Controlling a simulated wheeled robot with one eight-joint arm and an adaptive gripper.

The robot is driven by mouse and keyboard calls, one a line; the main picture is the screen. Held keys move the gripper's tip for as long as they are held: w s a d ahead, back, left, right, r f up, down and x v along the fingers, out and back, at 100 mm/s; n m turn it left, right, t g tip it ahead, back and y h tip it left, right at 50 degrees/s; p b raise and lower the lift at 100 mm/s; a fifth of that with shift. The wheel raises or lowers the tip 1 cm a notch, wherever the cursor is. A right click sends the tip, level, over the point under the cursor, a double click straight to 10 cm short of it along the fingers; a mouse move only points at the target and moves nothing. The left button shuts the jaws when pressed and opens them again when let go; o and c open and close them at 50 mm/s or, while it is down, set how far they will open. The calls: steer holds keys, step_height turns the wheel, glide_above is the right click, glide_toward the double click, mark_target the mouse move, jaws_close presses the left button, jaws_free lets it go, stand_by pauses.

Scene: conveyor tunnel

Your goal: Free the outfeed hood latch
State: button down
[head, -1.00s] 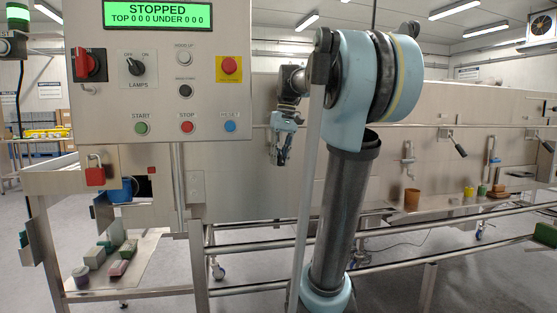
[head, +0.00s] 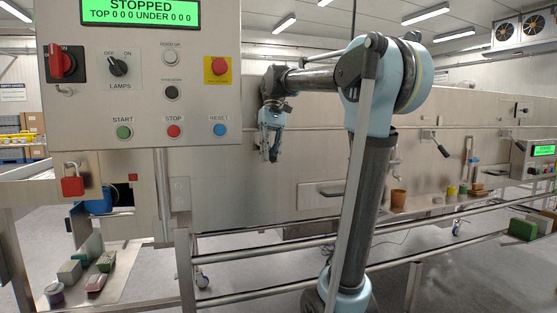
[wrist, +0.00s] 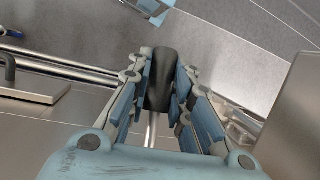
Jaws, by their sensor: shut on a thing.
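My gripper (head: 270,155) hangs in front of the long steel hood, just right of the control panel, in the head view. In the wrist view its blue pads (wrist: 160,100) are shut on a black handle (wrist: 160,78). A slim metal rod shows below this handle. I cannot tell whether the handle is fixed to anything. Hood levers with black grips show further right in the head view, one near the middle right (head: 437,139). I cannot tell which latch belongs to the outfeed hood.
The control panel (head: 140,112) reads STOPPED. A red padlock (head: 72,182) hangs below it. A brown cup (head: 398,198) and small items stand on the right ledge. Steel rails (head: 270,252) run along the front. A second green-screen panel (head: 540,155) stands far right.

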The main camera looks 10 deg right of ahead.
mark_target(271, 150)
steer(key=shift+r+g, duration=0.35)
steer(key=shift+g, duration=0.05)
steer(key=c, duration=1.4)
jaws_free()
step_height(271, 150, up, 10)
steer(key=shift+d+f, duration=0.1)
